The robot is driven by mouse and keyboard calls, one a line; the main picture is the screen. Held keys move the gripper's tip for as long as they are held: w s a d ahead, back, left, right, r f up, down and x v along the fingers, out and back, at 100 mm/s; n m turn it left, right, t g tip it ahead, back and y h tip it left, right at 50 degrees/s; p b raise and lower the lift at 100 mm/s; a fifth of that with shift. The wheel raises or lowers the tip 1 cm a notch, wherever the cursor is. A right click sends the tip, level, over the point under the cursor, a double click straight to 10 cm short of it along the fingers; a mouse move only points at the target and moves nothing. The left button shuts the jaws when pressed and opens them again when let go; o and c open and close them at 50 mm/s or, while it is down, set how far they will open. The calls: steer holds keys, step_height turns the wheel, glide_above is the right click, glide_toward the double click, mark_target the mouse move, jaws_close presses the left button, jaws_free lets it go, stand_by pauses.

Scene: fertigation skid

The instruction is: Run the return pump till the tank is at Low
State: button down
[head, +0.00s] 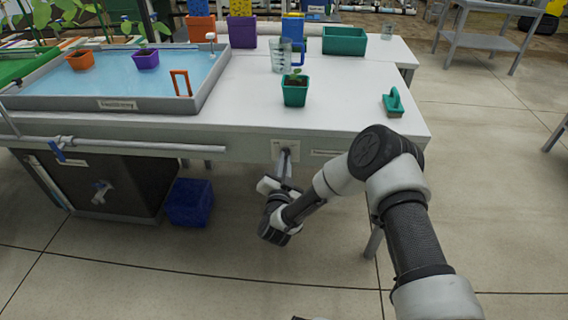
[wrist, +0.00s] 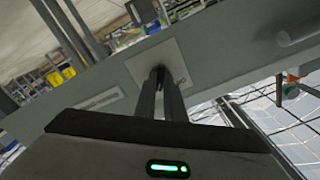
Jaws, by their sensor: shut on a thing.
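My gripper (head: 286,157) is at a pale switch plate (head: 292,145) on the table's front apron. In the wrist view its two fingers (wrist: 160,76) meet in front of that plate (wrist: 143,62) and are shut on a small switch knob, mostly hidden between the fingertips. The switch's position cannot be read. A dark tank (head: 125,185) with a grey valve on its front stands under the table at left. I cannot make out its level or a Low mark. The shallow grey tray (head: 150,104) on the table holds blue water.
A green potted seedling (head: 295,93), a glass jug (head: 281,56) and a green-handled brush (head: 393,101) stand on the table (head: 340,115). A blue crate (head: 190,202) is on the floor beside the tank.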

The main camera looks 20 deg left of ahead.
steer(key=shift+m, duration=1.1)
steer(key=c, duration=1.8)
jaws_free()
steer(key=shift+c, duration=0.2)
steer(key=shift+s, duration=0.1)
steer(key=p+v, duration=0.3)
steer(key=v, duration=1.4)
steer(key=shift+s, duration=0.15)
